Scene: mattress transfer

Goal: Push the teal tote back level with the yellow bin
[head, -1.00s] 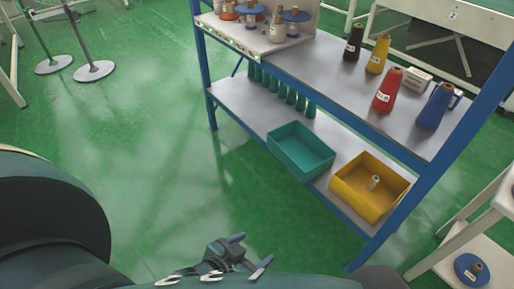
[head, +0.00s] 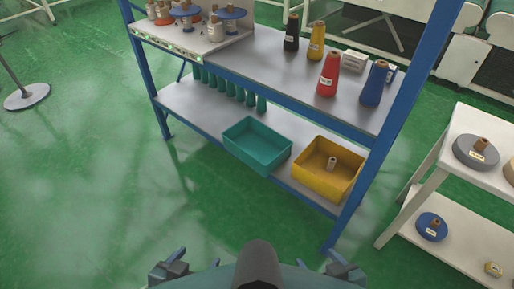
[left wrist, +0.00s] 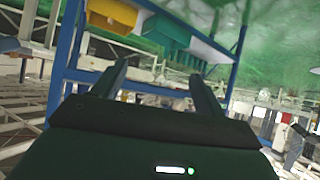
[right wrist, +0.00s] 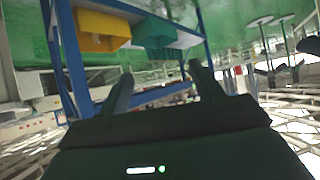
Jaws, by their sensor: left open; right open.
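The teal tote (head: 243,157) is an open box on the lower shelf (head: 186,103) of the blue-framed rack. Its near corner juts past the shelf's front edge. The yellow bin (head: 313,184) sits just right of it with a small spool inside. My left gripper (head: 182,266) and right gripper (head: 343,268) are low in the head view, well short of the rack, open and empty. The left wrist view shows the tote (left wrist: 166,28) and bin (left wrist: 112,14) beyond the open fingers. The right wrist view also shows the tote (right wrist: 154,33) and bin (right wrist: 101,32).
Several teal cones (head: 228,90) stand behind the tote. The upper shelf holds a red cone (head: 328,74), a blue cone (head: 375,84) and others. A blue rack post (head: 352,205) stands right of the bin. A white side table (head: 420,185) is at right. Green floor before the rack is clear.

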